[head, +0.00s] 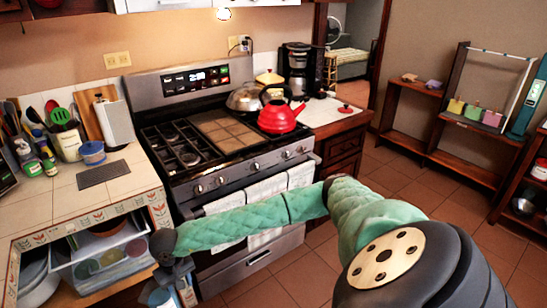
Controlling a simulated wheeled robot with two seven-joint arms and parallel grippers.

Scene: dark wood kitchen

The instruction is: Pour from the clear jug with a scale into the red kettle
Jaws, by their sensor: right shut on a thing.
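The red kettle (278,119) stands upright on the right side of the stove top, its spout pointing right and its black handle up. My right arm reaches across the front of the stove to the lower left. My right gripper (172,276) points down beside the open shelf under the left counter and is shut on what looks like the clear jug (160,296). The jug is small, pale and partly hidden by the gripper and the bottom edge of the picture; its scale cannot be made out. My left gripper is not in view.
The stove (214,140) has a metal pot (244,98) behind the kettle. White towels (232,206) hang on the oven front. The left counter (127,180) holds utensils and jars. Clear bins (100,255) fill the shelf below it. The tiled floor at right is open.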

